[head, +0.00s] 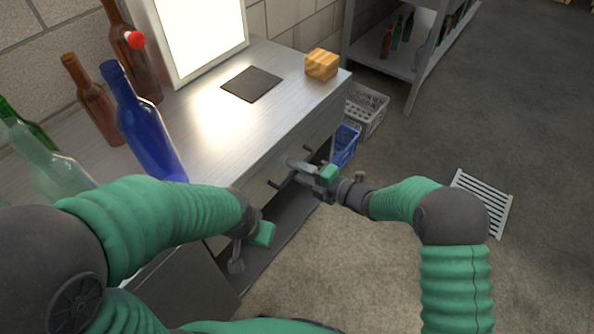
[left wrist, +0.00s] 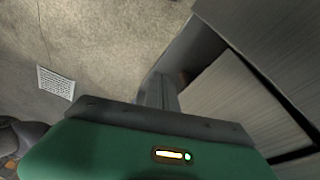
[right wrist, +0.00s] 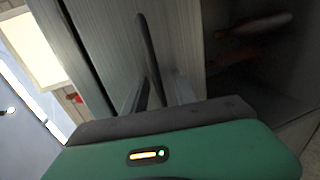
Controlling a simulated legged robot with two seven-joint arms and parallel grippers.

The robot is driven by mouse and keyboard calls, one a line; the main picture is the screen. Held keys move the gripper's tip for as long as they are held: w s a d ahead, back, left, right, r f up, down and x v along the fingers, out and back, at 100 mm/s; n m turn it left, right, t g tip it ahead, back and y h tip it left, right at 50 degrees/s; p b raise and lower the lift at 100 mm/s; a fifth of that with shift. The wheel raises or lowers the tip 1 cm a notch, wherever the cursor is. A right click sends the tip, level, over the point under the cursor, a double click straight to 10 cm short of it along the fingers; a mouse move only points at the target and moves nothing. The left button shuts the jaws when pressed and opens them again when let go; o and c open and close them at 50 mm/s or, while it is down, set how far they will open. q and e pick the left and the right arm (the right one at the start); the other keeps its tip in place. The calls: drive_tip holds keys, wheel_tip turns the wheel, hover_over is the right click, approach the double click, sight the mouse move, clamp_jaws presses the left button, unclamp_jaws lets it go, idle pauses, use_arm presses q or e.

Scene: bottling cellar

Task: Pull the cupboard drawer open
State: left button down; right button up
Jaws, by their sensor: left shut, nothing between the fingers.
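The cupboard drawer (head: 312,134) is in the front of the steel bench, under its top, in the head view. Its front looks flush with the bench. The dark bar handle (right wrist: 147,40) runs down towards my right gripper (right wrist: 162,92) in the right wrist view. In the head view, my right gripper (head: 291,166) is at the handle, hiding its middle. The handle passes between or just behind the fingers; I cannot tell if they grip it. My left gripper (head: 237,266) is shut and empty, low beside the bench front, apart from the handle.
Blue (head: 146,130), brown (head: 92,100) and green bottles stand on the bench's left. A wooden block (head: 321,65) and dark mat (head: 251,84) lie on top. Grey (head: 367,108) and blue crates (head: 344,146) stand beyond the bench. A floor grate (head: 484,203) lies right; floor between is clear.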

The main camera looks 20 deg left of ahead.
drive_tip(key=c, duration=0.7)
clamp_jaws()
drive_tip(key=shift+s+d+f, duration=0.1)
idle(0.5)
